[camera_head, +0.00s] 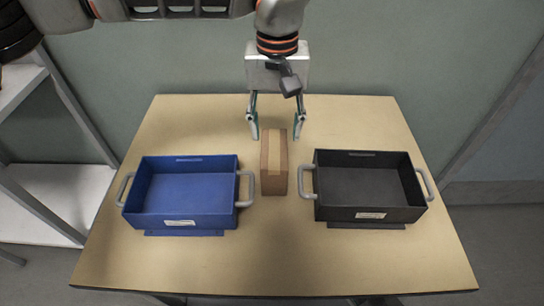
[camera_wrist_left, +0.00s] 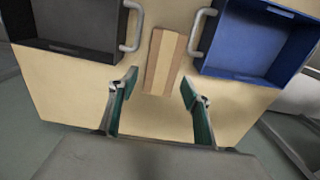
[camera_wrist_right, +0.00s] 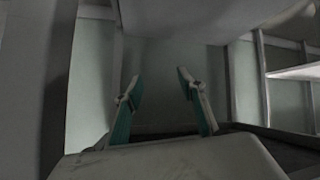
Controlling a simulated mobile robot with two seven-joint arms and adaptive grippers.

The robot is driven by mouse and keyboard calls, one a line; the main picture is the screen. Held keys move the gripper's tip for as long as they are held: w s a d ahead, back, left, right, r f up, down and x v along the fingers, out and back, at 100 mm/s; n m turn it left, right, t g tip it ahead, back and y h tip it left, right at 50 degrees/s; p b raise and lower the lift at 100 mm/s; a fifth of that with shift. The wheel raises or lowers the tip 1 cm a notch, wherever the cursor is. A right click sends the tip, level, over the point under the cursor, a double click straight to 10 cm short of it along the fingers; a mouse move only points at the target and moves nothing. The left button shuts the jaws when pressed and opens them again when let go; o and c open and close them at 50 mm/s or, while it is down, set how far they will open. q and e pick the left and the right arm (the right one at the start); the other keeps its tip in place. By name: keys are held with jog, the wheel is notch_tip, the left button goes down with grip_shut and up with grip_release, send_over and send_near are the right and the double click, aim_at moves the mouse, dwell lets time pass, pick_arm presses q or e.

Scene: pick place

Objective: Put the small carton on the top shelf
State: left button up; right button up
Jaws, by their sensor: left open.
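The small brown carton (camera_head: 274,165) stands on the table between the two trays, with a lighter tape strip along it. In the left wrist view the carton (camera_wrist_left: 162,62) lies just ahead of the fingertips, roughly centred between them. My left gripper (camera_head: 273,136) is open and empty, pointing down at the far end of the carton. My right gripper (camera_wrist_right: 156,88) shows in its own wrist view with its fingers apart and nothing between them. A shelf unit (camera_head: 40,205) stands at the left; its top is not clearly seen in the head view.
A blue tray (camera_head: 187,216) with grey handles stands left of the carton, and a black tray (camera_head: 345,214) stands right of it, both close to it. The front of the table (camera_head: 275,270) is clear. Shelf boards (camera_wrist_right: 295,72) also show in the right wrist view.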

aim_at(274, 148)
pick_arm(q)
jog(key=f, duration=0.5)
jog(key=f+b, duration=0.1)
jog(key=f, duration=0.2)
jog(key=shift+s+a, duration=0.15)
jog(key=shift+s, duration=0.25)
jog(key=shift+r, duration=0.1)
jog(key=c, duration=1)
